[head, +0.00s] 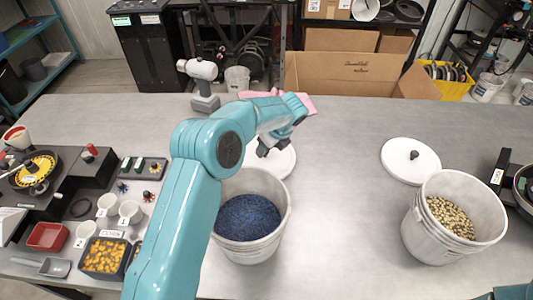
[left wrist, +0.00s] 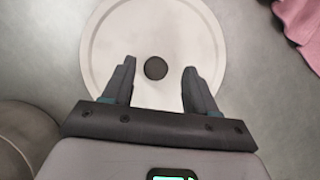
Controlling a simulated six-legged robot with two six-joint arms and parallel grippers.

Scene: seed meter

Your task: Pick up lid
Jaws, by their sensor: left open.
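A round white lid (head: 283,160) lies on the grey table behind the bucket of blue seed (head: 249,217). My left arm covers part of it in the head view. In the left wrist view the lid (left wrist: 112,38) has a dark round knob (left wrist: 155,68) at its centre. My left gripper (head: 265,150) is open above this lid, pointing down. In the left wrist view its two fingers (left wrist: 159,68) appear on either side of the knob, apart from it. A second white lid (head: 398,164) with a dark knob lies to the right. My right gripper is not in view.
A white bucket of pale seed (head: 455,217) stands at right. Cups, trays and a seed meter (head: 36,172) crowd the left. The table between the two lids is clear.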

